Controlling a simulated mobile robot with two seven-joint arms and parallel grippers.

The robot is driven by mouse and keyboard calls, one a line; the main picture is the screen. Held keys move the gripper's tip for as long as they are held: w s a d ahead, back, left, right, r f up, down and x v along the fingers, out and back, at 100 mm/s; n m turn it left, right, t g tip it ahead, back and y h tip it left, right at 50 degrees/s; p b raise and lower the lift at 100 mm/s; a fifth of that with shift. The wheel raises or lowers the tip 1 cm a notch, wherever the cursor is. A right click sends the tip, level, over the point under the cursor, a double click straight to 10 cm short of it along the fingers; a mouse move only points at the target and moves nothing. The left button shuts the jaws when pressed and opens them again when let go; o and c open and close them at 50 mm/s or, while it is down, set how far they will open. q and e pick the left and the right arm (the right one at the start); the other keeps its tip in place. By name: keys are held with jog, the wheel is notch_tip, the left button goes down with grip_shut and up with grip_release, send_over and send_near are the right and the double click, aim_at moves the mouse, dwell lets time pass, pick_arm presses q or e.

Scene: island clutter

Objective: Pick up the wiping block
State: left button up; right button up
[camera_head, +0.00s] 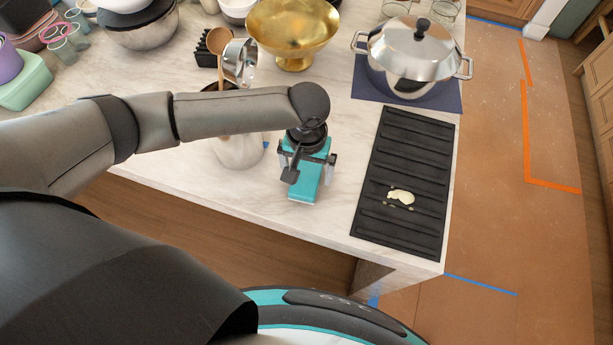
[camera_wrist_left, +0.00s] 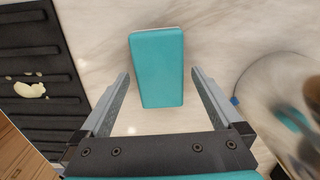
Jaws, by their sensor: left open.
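The wiping block is a teal rectangular block (camera_head: 306,188) with a pale underside edge, lying on the marble counter near its front edge. It also shows in the left wrist view (camera_wrist_left: 157,55), between and beyond the fingertips. My left gripper (camera_head: 308,164) points down over the block and is open, one finger on each side. In the left wrist view, my left gripper (camera_wrist_left: 160,76) has visible gaps between both fingers and the block. The gripper hides part of the block in the head view. My right gripper is not in view.
A black ribbed mat (camera_head: 408,150) with a pale smear (camera_head: 400,196) lies right of the block. A metal utensil pot (camera_head: 240,150) stands close on the left. A lidded pot (camera_head: 415,50) and a gold bowl (camera_head: 292,28) stand behind. The counter's front edge is near.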

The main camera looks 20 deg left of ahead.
aim_at(307, 174)
pick_arm(q)
jog(key=shift+c, duration=0.2)
jog(key=c, duration=1.3)
jog(key=shift+r, duration=0.1)
notch_tip(307, 174, up, 20)
jog(key=p, duration=0.2)
jog(key=shift+p, duration=0.35)
